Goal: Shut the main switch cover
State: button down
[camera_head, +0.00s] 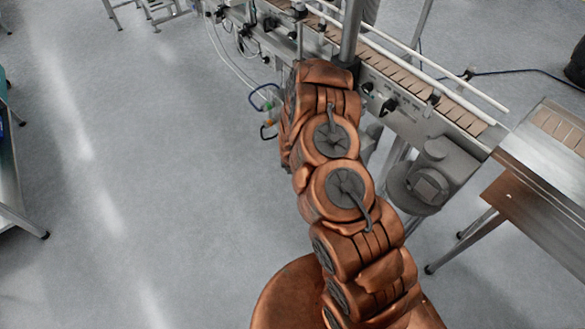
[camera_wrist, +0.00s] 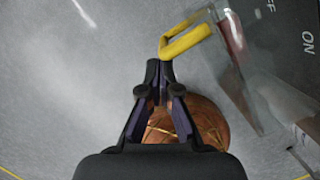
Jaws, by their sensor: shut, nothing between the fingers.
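In the wrist view, a clear, see-through cover (camera_wrist: 272,98) stands out from a dark grey panel marked ON and OFF. A yellow bent bar (camera_wrist: 187,40) is at its upper left; I cannot tell whether it belongs to the cover or the switch. A dark red part (camera_wrist: 232,38) shows beside it. My gripper (camera_wrist: 158,66) is shut and empty, its tips just below the bar's left end; contact cannot be told. In the head view my arm hides the gripper, and I cannot make out the cover.
In the head view, a conveyor (camera_head: 395,70) with a side rail runs along the machine. A motor (camera_head: 430,178) juts out right of my arm. A steel table (camera_head: 535,190) stands at the right. The floor (camera_head: 150,170) on the left is clear.

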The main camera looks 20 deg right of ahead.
jog(key=shift+w+d+m, duration=0.3)
jog(key=shift+w+d, duration=0.05)
jog(key=shift+d, duration=0.15)
jog(key=shift+b, duration=0.3)
jog(key=s+a+r+b, duration=0.2)
jog(key=s+r+b, duration=0.4)
jog(key=r, duration=0.3)
jog(key=shift+r, duration=0.35)
dwell(0.7)
jog(key=shift+s+a, duration=0.1)
jog(key=shift+r, duration=0.1)
